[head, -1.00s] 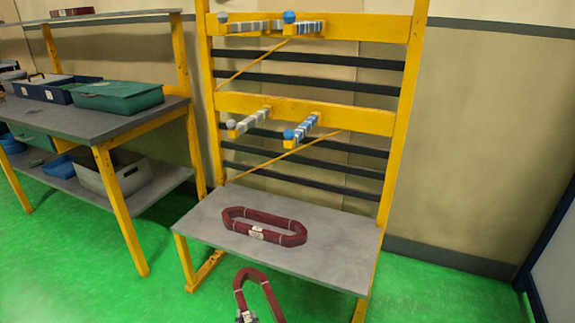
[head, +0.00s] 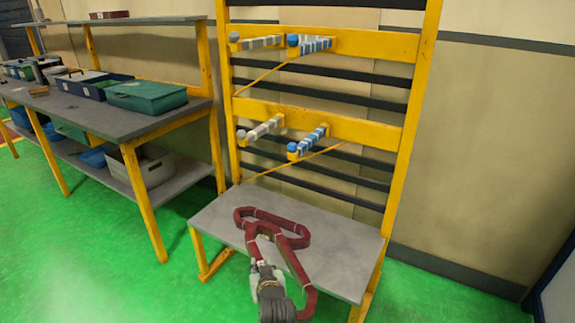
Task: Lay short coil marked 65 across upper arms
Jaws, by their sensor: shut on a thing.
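My gripper (head: 262,272) is at the bottom middle, shut on a dark red oblong coil (head: 297,269) with pale bands. The held coil appears in front of the bench and partly overlaps a second dark red coil (head: 272,215) lying flat on the bench. Any number on either coil is too small to read. The two upper arms stick out from the yellow rack's upper crossbar: a grey-and-white one (head: 262,43) at left and a blue-and-white one (head: 315,45) at right. Both are empty and well above my gripper.
Two lower arms, grey (head: 265,128) and blue (head: 311,140), are also empty. The grey bench top (head: 340,255) stands below the rack, clear at right. A workbench (head: 95,115) with bins, including a green box (head: 147,95), is at left.

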